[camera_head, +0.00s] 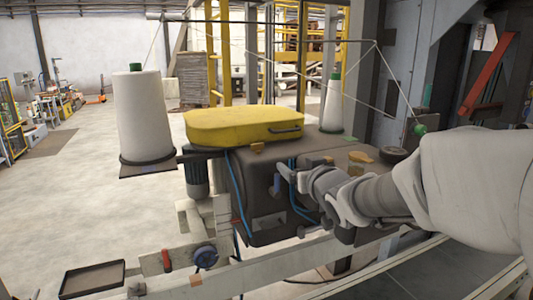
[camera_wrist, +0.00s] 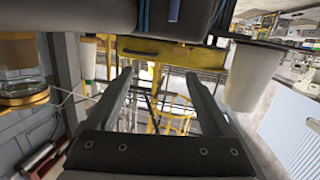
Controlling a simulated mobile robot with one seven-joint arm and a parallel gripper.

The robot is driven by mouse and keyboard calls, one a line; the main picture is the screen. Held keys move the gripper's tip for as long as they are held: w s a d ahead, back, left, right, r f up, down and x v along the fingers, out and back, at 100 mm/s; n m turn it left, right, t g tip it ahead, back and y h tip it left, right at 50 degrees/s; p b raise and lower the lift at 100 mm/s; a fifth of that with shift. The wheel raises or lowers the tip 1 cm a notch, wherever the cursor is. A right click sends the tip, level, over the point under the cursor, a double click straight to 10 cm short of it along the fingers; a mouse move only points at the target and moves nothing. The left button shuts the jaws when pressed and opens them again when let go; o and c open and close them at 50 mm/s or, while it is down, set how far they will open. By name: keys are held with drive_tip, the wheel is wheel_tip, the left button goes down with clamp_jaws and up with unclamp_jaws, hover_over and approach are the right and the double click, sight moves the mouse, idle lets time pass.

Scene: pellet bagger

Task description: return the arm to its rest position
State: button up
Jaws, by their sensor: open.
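My arm (camera_head: 390,195) reaches in from the right in the head view, in front of the dark sewing machine (camera_head: 262,205) with a yellow cover (camera_head: 243,124). My gripper's end is hard to make out against the machine there. In the wrist view my gripper (camera_wrist: 158,80) shows two dark fingers spread well apart, with nothing between them. The wrist view is upside down, with the dark machine body (camera_wrist: 185,18) along its top edge. I cannot tell the exact gap between my gripper and the machine.
A large white thread cone (camera_head: 143,115) stands on a plate at left, a smaller one (camera_head: 333,103) behind the machine. Threads run overhead to a green knob (camera_head: 420,129). An empty tray (camera_head: 92,279) sits low at front left. A grey cabinet (camera_head: 425,70) stands at right. Left floor is open.

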drive_tip(key=s+d+f+m+g+h+p, duration=0.1)
drive_tip(key=s+g, duration=0.4)
drive_tip(key=s, duration=1.1)
drive_tip(key=s+d+f+m+g+h+p, duration=0.2)
drive_tip(key=s+d+g+p, duration=0.2)
drive_tip(key=s, duration=1.2)
drive_tip(key=shift+d+f+g+h, duration=0.3)
drive_tip(key=shift+d+f+g, duration=0.1)
drive_tip(key=shift+g, duration=0.2)
